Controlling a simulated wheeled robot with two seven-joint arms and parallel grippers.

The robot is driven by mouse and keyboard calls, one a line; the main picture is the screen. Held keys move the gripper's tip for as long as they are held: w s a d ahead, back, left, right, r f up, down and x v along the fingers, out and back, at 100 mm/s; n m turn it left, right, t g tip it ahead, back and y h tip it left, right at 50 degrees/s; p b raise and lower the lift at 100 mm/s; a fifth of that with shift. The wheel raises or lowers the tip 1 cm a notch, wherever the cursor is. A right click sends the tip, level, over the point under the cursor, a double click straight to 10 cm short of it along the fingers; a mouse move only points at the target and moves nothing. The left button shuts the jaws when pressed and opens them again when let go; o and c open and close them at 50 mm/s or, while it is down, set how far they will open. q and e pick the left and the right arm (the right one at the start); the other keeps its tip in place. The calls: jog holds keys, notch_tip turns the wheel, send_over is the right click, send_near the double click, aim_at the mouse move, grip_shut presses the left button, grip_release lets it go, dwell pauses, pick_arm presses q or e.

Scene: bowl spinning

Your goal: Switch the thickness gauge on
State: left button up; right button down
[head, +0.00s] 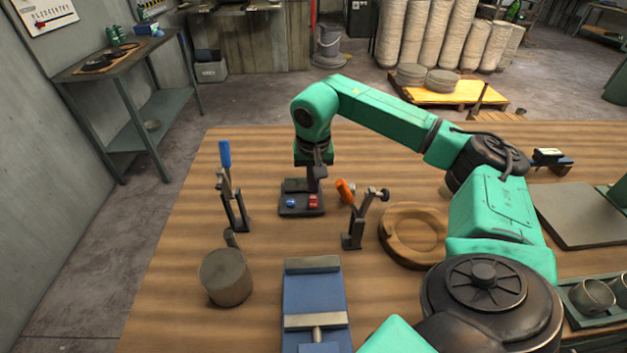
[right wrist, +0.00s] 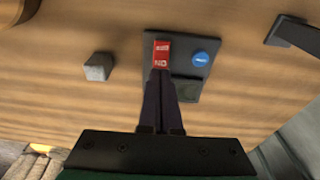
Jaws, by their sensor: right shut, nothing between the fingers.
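The thickness gauge (head: 290,210) is a small dark device on the wooden table, with a blue round button (head: 291,203) and a red switch (head: 313,201) on its front. In the right wrist view the red switch (right wrist: 161,50) and the blue button (right wrist: 200,59) sit side by side on its dark plate (right wrist: 190,44). My right gripper (head: 316,180) points down over the gauge, shut and empty. Its fingertips (right wrist: 160,76) are right at the edge of the red switch; I cannot tell whether they touch. My left gripper is out of view.
A blue-handled toggle clamp (head: 226,180) stands left of the gauge, and an orange-handled clamp (head: 355,215) close to its right. A round wooden ring (head: 392,250), a cylindrical pot (head: 226,278) and a blue vise (head: 300,290) lie nearer. A grey block (right wrist: 97,67) shows in the wrist view.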

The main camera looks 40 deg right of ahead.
aim_at(313, 196)
jog(key=shift+f+b, duration=0.7)
jog(key=shift+f, duration=0.35)
dwell(0.8)
notch_tip(313, 196, up, 7)
jog(key=p, duration=0.6)
jog(key=shift+r, duration=0.1)
dwell(0.4)
